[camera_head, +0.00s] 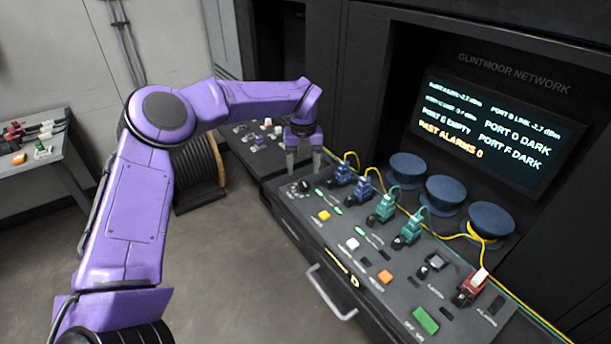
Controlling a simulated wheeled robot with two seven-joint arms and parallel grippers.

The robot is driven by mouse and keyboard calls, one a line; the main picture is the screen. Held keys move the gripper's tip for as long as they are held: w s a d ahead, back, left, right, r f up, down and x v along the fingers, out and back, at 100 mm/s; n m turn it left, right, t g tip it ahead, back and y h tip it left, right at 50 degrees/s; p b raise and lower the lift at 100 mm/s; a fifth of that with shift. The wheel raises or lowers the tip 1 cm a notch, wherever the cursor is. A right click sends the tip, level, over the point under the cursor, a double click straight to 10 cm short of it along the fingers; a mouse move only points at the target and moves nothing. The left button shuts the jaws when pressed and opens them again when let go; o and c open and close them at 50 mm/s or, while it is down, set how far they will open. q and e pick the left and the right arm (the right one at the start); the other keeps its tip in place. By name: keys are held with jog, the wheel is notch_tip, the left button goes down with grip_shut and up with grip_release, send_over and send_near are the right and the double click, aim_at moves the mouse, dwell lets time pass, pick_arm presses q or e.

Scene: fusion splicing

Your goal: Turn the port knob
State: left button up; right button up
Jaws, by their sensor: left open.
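A small black knob (304,186) sits at the left end of the sloped console panel (335,245); its markings are too small to read, so I cannot tell for certain that it is the port knob. My purple left arm reaches in from the left. My left gripper (304,160) points down with its two grey fingers apart and empty. It hangs just above and behind the black knob in the picture, apart from it as far as I can tell. My right gripper is not in view.
Blue and teal plugs (388,205) with yellow cables and a red plug (470,288) line the console. Yellow, white, orange and green buttons (425,320) lie in front. Blue spools (445,192) and a status screen (490,130) stand behind. A side table (30,165) is at far left.

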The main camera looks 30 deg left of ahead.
aim_at(304, 183)
pick_arm(q)
jog(key=f, duration=0.2)
jog(key=f+p, duration=0.1)
jog(key=f, duration=0.3)
jog(key=shift+w, duration=0.25)
jog(key=shift+s+r, duration=0.1)
jog(key=shift+s, duration=0.05)
jog(key=c, duration=1)
jog(key=shift+c, duration=0.2)
